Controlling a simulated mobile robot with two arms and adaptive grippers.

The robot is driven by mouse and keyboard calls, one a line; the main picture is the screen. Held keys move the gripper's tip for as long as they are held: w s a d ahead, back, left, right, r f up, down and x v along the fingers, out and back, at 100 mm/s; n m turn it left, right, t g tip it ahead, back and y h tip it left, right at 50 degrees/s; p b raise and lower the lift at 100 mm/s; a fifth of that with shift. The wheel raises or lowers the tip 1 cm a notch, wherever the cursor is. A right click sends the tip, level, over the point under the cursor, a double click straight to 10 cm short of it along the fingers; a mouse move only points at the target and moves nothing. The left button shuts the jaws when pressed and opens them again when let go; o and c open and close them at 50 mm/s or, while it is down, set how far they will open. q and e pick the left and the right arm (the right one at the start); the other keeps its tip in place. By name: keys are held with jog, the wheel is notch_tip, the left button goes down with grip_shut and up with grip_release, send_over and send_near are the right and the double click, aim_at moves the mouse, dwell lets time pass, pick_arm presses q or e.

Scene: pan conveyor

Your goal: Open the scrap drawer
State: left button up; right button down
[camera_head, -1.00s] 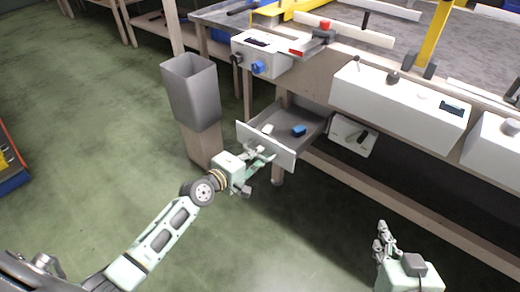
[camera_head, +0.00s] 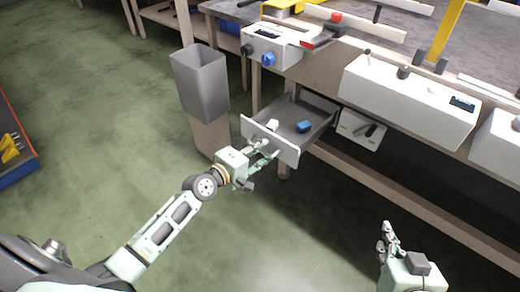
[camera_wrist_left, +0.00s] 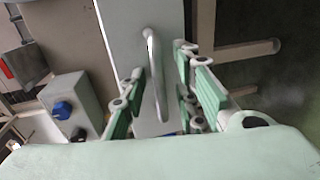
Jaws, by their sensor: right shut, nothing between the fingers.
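The scrap drawer stands pulled out under the bench, its pale front panel (camera_head: 280,147) facing my left arm and its grey tray (camera_head: 318,127) showing behind. A blue block (camera_head: 304,127) and a small white piece (camera_head: 272,125) lie inside. My left gripper (camera_head: 262,158) is at the front panel. In the left wrist view its fingers (camera_wrist_left: 160,95) are spread, one on each side of the drawer's metal bar handle (camera_wrist_left: 152,65), with gaps visible beside the bar. My right gripper (camera_head: 385,240) is shut and empty, low at the right, away from the drawer.
A grey bin (camera_head: 202,85) stands on a post left of the drawer. A control box (camera_head: 272,42) with a blue knob sits above the drawer, and a long white box (camera_head: 410,90) lines the bench edge. The green floor (camera_head: 90,150) at the left is mostly clear.

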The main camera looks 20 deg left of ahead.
pick_arm(q)
jog(key=v, duration=1.2)
dwell(0.3)
